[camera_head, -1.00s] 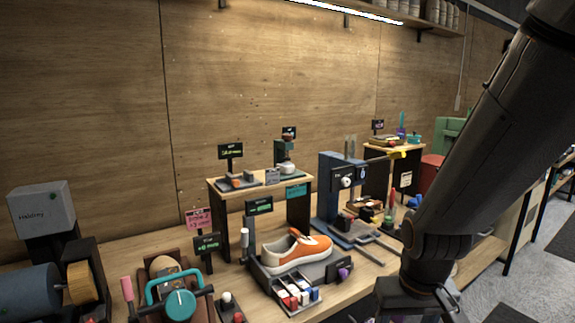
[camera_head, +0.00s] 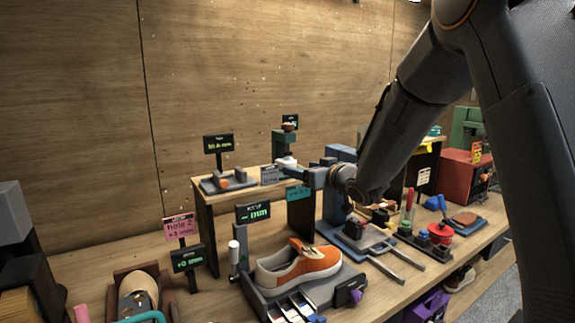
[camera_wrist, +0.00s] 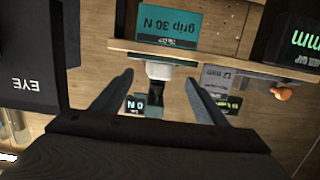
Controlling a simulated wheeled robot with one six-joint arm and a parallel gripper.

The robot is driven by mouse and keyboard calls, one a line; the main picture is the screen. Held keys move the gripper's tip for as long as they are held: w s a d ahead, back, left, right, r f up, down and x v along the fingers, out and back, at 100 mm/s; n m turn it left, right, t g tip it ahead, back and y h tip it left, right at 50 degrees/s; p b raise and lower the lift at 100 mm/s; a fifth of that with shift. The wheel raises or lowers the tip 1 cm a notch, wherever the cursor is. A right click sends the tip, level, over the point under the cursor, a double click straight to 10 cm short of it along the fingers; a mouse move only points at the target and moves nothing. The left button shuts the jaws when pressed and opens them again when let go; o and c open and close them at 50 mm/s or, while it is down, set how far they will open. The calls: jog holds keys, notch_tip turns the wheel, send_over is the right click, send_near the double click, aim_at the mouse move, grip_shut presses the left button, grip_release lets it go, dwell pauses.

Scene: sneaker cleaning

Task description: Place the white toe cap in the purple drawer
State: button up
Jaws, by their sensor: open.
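A small white piece, which looks like the white toe cap (camera_head: 286,161), sits at a green press on the right end of the raised wooden shelf. It also shows in the wrist view (camera_wrist: 158,71), upside down, between and beyond my fingertips. My gripper (camera_wrist: 159,80) is open and empty, facing it. In the head view my gripper (camera_head: 312,175) is just right of the shelf end, close to the piece; I cannot tell whether they touch. A purple drawer (camera_head: 430,308) shows partly below the bench's front edge at the bottom right.
An orange and white sneaker (camera_head: 298,265) rests in a grey stand on the bench. A teal "grip 30 N" sign (camera_wrist: 168,25) hangs on the shelf edge by my fingers. A black sign (camera_head: 218,143) stands at the shelf's left. Tools and a red box (camera_head: 466,172) are at right.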

aim_at(292, 166)
jog(key=shift+p+x, duration=1.25)
jog(key=shift+x, duration=1.9)
jog(key=shift+f, duration=0.1)
jog(key=c, duration=1.3)
jog(key=shift+o, duration=0.2)
